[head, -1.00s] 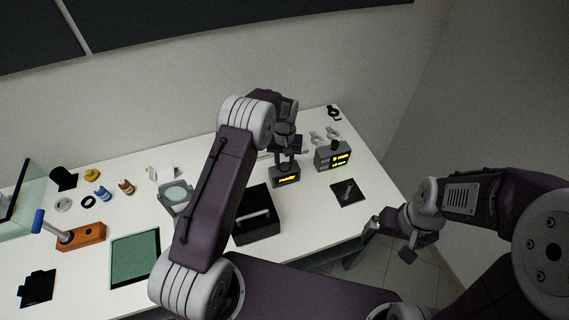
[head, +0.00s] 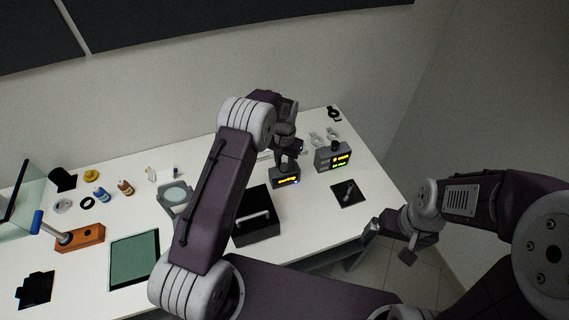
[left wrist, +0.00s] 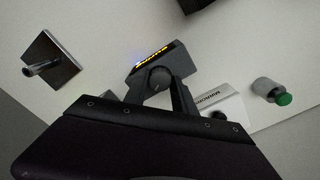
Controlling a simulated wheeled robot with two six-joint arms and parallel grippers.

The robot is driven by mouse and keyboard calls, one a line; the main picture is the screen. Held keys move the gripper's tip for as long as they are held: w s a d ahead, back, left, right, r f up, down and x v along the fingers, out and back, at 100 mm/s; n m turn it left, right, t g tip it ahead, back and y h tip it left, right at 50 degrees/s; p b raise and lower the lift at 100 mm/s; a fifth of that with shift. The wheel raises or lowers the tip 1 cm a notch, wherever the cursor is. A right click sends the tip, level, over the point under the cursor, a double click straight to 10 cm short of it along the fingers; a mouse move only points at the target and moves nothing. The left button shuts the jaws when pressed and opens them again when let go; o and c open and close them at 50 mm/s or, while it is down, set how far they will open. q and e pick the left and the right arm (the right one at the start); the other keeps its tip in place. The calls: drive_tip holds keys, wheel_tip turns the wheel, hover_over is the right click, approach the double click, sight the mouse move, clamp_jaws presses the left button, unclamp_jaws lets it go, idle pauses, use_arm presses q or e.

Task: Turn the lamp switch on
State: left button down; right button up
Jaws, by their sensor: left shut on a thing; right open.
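A small dark box (head: 286,182) with a lit orange display and a blue light stands toward the right of the table; it also shows in the left wrist view (left wrist: 155,58). A round grey knob (left wrist: 158,77) is on its near side in that view, and I take it for the lamp switch. My left gripper (left wrist: 159,90) is shut on the knob, one finger on either side. In the head view the left gripper (head: 287,163) is over the box and hides the knob. My right gripper (head: 374,226) is open, beyond the table's right front edge.
A grey box (head: 333,159) with yellow and green readouts stands to the right. A black plate (head: 348,193) with a small post lies in front of it. A black case (head: 258,228) is left of the lamp box. A green-capped cylinder (left wrist: 271,91) shows in the wrist view.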

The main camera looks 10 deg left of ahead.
sight(285, 166)
use_arm(q)
drive_tip(key=shift+w+r, duration=0.1)
drive_tip(key=shift+r, duration=0.05)
drive_tip(key=c, duration=1)
unclamp_jaws()
drive_tip(key=shift+c, duration=0.2)
drive_tip(key=shift+r, duration=0.4)
wheel_tip(285, 166, up, 8)
drive_tip(key=b, duration=0.1)
drive_tip(key=shift+b, duration=0.35)
drive_tip(key=shift+r, duration=0.1)
